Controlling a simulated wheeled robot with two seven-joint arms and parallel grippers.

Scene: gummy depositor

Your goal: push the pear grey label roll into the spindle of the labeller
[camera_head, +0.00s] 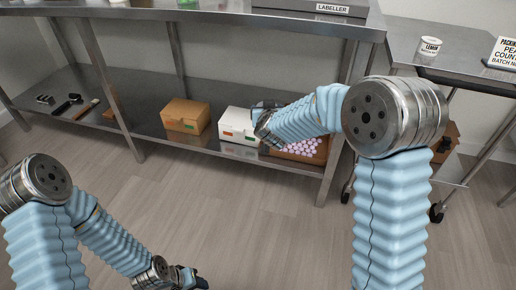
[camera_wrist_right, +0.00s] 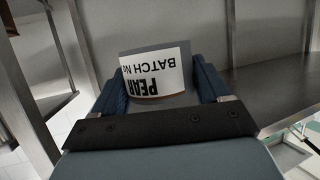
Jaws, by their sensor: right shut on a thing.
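The pear grey label roll (camera_wrist_right: 156,72) shows in the right wrist view, with a white label reading PEAR and BATCH, upside down there. My right gripper (camera_wrist_right: 160,85) is shut on it, one blue finger on each side. In the head view my right gripper (camera_head: 262,112) is by the lower shelf, in front of the white box, and the roll cannot be made out there. The labeller (camera_head: 310,10) is at the top edge on the steel table, marked by its sign; its spindle is not visible. My left gripper (camera_head: 192,278) is low over the floor, too small to read.
The lower shelf (camera_head: 150,88) holds a brown box (camera_head: 186,115), a white box (camera_head: 238,125) and a tray of pink pieces (camera_head: 305,148). A table leg (camera_head: 335,165) stands right of the tray. A wheeled cart at right carries a lemon roll (camera_head: 430,46) and a sign (camera_head: 503,53).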

